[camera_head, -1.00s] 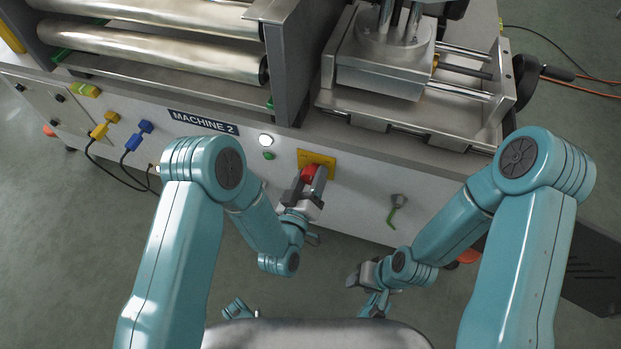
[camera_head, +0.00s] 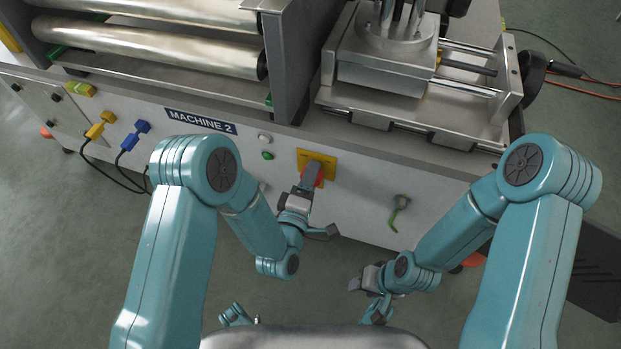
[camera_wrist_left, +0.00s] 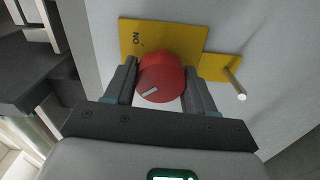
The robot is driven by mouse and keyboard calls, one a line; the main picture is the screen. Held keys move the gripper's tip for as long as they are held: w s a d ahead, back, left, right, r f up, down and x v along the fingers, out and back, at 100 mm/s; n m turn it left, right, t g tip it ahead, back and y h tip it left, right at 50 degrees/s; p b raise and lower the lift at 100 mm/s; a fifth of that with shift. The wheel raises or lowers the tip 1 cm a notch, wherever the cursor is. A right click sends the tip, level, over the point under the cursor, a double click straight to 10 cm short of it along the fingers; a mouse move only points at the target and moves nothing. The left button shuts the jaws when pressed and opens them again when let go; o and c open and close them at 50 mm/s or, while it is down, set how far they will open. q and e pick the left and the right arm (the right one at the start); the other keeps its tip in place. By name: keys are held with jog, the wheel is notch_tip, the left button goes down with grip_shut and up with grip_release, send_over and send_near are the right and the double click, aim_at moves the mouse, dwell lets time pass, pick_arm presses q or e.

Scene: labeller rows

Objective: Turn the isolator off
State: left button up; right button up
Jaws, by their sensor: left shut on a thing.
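The isolator is a red rotary knob (camera_wrist_left: 160,75) on a yellow plate (camera_wrist_left: 188,35) on the machine's front panel. In the head view the yellow plate (camera_head: 329,160) shows, with the knob mostly hidden behind my left gripper (camera_head: 313,176). In the left wrist view my left gripper (camera_wrist_left: 161,85) has one finger on each side of the knob and is shut on it. The knob's white mark lies slanted, away from the ON lettering. My right gripper (camera_head: 362,283) is low and apart from the panel; its fingers are too unclear to judge.
Left of the isolator are a dull white lamp (camera_head: 264,138), a green button (camera_head: 267,155) and the MACHINE 2 label (camera_head: 201,122). A green-handled valve (camera_head: 398,212) sits to the right. A metal peg (camera_wrist_left: 234,84) sticks out beside the knob.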

pick_arm(q)
jog(key=shift+w+a+r+n, duration=0.2)
jog(key=shift+w+n, duration=0.05)
jog(key=shift+n, duration=0.45)
jog(key=o, duration=1)
jog(key=shift+s+d+f, duration=0.1)
jog(key=shift+f, duration=0.1)
jog(key=shift+s, duration=0.1)
